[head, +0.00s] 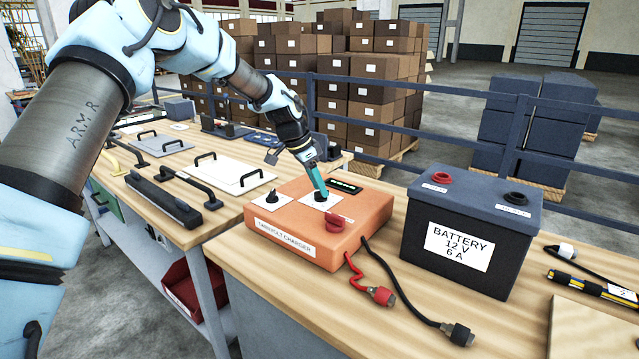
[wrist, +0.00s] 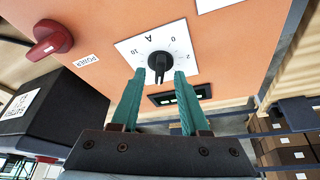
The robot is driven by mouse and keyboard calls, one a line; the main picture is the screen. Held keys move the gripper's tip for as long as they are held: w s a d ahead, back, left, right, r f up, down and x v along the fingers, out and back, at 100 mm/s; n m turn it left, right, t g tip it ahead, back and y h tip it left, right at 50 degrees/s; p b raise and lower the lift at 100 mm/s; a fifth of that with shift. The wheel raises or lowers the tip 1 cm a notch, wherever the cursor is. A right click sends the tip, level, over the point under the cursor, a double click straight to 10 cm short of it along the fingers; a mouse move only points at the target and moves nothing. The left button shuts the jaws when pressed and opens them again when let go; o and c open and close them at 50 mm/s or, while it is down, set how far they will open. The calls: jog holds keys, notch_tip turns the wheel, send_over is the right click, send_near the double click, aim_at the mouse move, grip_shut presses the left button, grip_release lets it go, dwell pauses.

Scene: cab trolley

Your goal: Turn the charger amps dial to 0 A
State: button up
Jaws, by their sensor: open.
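The orange charger (head: 290,240) sits on the wooden bench. Its amps dial (wrist: 159,63) is a black knob on a white plate marked A, with 0, 2 and 10 around it. In the wrist view the knob's narrow end points down, between the fingers, away from the 0; its exact reading is unclear. My gripper (wrist: 160,74) is open, its teal fingertips on either side of the knob, with small gaps visible. In the head view my gripper (head: 320,192) reaches down to the dial plate and partly hides it.
A red power knob (head: 335,223), a second black dial (head: 271,195) and a dark display (head: 345,186) are close by on the charger. A battery (head: 465,235) labelled 12 V 6 A stands to the right. Red and black cables (head: 378,296) lie in front.

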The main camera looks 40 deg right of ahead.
jog(key=shift+d+f, duration=0.2)
jog(key=shift+f, duration=0.25)
grip_shut()
dwell(0.4)
